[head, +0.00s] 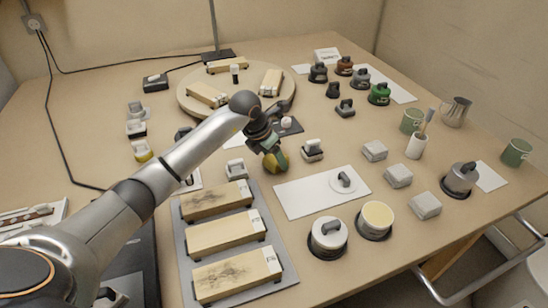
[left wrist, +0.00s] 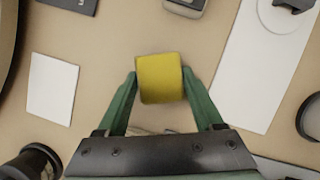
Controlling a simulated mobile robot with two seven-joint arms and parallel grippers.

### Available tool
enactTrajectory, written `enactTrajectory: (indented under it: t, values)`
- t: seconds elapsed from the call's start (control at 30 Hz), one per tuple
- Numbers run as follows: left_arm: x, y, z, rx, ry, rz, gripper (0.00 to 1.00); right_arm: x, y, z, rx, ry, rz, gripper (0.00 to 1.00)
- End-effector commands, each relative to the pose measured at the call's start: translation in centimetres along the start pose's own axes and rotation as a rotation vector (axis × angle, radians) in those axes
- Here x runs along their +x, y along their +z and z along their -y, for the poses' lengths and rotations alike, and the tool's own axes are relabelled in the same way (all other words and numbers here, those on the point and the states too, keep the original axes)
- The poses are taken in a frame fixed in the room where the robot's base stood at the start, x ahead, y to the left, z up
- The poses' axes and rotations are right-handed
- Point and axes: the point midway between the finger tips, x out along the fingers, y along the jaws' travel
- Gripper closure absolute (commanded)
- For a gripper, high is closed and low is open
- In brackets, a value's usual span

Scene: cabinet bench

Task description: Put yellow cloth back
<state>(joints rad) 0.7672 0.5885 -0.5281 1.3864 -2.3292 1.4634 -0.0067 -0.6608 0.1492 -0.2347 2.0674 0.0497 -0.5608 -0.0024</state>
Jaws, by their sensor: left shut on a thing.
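The yellow cloth (left wrist: 160,79) shows in the left wrist view as a small yellow block between the two green fingers of my left gripper (left wrist: 162,92). The gripper is shut on it. My right gripper is not in view.
A white sheet (head: 300,204) with a round white disc lies right of the gripper. A grey tray with wooden blocks (head: 224,235) is in front. A round wooden board (head: 190,106) stands behind. White-and-grey blocks (head: 312,151) and (head: 236,169) flank the gripper closely.

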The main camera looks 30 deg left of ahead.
Motion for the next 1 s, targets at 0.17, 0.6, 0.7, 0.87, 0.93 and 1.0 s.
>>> enactTrajectory:
  t: [0.17,0.6,0.7,0.87,0.93,1.0]
  values:
    - [0.2,-0.1,0.0,0.0,0.001,0.0,0.76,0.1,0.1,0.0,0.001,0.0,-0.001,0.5]
    - [0.2,-0.1,0.0,-0.001,0.0,0.0,0.01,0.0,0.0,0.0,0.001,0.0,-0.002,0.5]
    - [0.2,-0.1,0.0,-0.001,0.0,0.0,0.01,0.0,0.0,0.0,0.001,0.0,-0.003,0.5]
    - [-1.1,0.1,-0.1,0.0,0.002,0.003,0.01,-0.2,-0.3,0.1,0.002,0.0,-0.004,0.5]
    - [-2.2,0.1,-0.1,0.0,0.002,0.002,0.01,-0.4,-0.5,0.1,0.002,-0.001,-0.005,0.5]
    - [-3.8,0.1,-0.1,0.002,0.004,0.003,0.01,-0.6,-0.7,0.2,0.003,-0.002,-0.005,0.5]
